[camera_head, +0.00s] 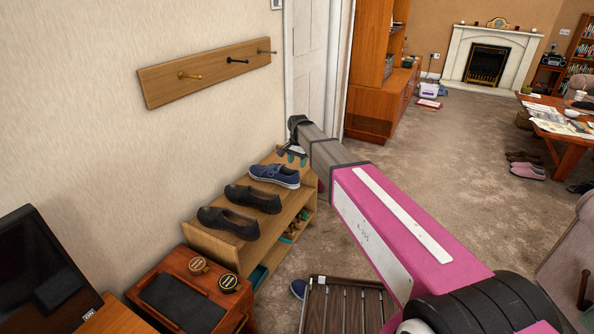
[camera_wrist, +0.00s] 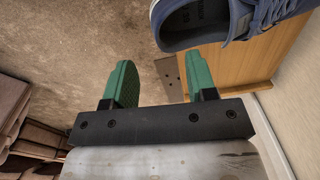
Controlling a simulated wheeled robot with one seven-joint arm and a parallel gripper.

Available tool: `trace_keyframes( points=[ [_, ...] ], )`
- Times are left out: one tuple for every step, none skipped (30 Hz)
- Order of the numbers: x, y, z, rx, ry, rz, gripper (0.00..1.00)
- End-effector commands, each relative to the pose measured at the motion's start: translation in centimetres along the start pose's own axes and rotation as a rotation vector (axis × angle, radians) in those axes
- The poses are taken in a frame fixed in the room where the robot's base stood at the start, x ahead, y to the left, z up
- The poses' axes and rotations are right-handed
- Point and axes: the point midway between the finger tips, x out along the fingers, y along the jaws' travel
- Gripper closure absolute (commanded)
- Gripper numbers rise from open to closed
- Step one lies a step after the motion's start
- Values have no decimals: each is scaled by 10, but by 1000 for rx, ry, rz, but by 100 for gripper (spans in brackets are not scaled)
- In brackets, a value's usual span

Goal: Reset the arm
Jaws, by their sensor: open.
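My gripper (camera_head: 292,156) is at the far end of my outstretched pink and grey arm, over the far end of the wooden shoe rack (camera_head: 222,240). In the wrist view its two green fingers (camera_wrist: 160,68) stand well apart with nothing between them, so it is open and empty. A blue shoe (camera_head: 274,176) lies on the rack's top just on the near side of the gripper. In the wrist view the blue shoe (camera_wrist: 215,24) shows at the top, close beyond the right finger.
Two dark shoes (camera_head: 252,198) also lie on the rack, along the wall below a hook board (camera_head: 207,72). A small wooden cabinet (camera_head: 190,295) and a dark screen (camera_head: 45,275) stand near left. A slatted rack (camera_head: 340,305) is below my arm.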

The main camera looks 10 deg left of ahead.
Motion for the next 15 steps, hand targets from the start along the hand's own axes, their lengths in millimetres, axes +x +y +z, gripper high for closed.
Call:
trace_keyframes(
  points=[
    [-9, 0, 0, 0, 1, -1, 48],
    [-14, 0, 0, 0, 1, -2, 48],
    [-20, 0, 0, 0, 2, -2, 48],
    [-24, 0, 0, 0, 1, -1, 48],
    [-27, 0, 0, 0, 1, -1, 48],
    [-31, 0, 0, 0, 0, 0, 48],
    [-34, 0, 0, 0, 0, -1, 48],
    [-36, 0, 0, 0, 0, -1, 48],
    [-38, 0, 0, 0, 1, -1, 48],
    [-40, 1, 0, 0, 1, -1, 48],
    [-40, 2, 0, -1, 0, -1, 48],
    [-40, 6, 0, -3, 0, 0, 48],
    [-39, 12, 0, -5, 0, 1, 48],
    [-37, 19, 0, -8, 0, 2, 48],
    [-33, 31, 0, -16, -1, 3, 48]
  ],
)
